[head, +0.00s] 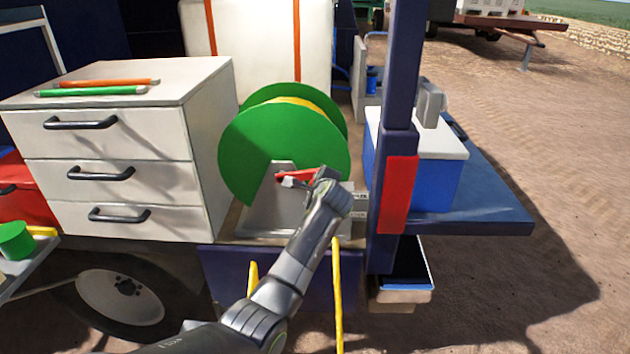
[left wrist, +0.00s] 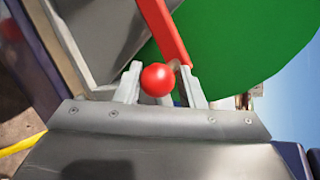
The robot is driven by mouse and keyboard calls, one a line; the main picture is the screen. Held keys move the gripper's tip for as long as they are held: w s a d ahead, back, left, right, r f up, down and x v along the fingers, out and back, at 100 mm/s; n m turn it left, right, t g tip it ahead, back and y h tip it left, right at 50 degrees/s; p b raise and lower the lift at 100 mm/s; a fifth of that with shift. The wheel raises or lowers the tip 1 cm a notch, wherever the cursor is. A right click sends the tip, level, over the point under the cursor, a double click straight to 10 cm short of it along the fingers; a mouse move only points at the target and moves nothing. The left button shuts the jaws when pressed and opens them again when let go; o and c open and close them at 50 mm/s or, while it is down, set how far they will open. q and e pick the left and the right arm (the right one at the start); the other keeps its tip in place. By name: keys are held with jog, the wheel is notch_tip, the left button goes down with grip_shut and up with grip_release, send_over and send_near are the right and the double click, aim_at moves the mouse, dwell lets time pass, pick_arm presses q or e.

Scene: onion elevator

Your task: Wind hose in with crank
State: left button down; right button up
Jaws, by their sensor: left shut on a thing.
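A green hose reel (head: 262,145) with yellow hose (head: 303,103) wound between its discs stands on the vehicle bed in a grey bracket (head: 268,217). A red crank (head: 297,176) sits at the reel's front centre. It also shows as a red bar (left wrist: 165,30) with a round red knob (left wrist: 158,80) in the left wrist view. My left gripper (head: 290,181) is shut on the knob, with a finger at each side. Yellow hose (head: 338,290) hangs below the bed, partly behind my arm. My right gripper is not in view.
A white drawer cabinet (head: 115,165) stands left of the reel, with orange and green rods on top. A dark blue post (head: 400,70) with a red panel (head: 398,195) and a blue box with a white lid (head: 420,170) stand right. Open ground lies beyond.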

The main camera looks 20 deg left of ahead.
pick_arm(q)
jog(key=shift+f, duration=0.25)
dwell(0.3)
jog(key=c, duration=1.1)
grip_release()
jog(key=shift+a, duration=0.15)
jog(key=shift+r, duration=0.1)
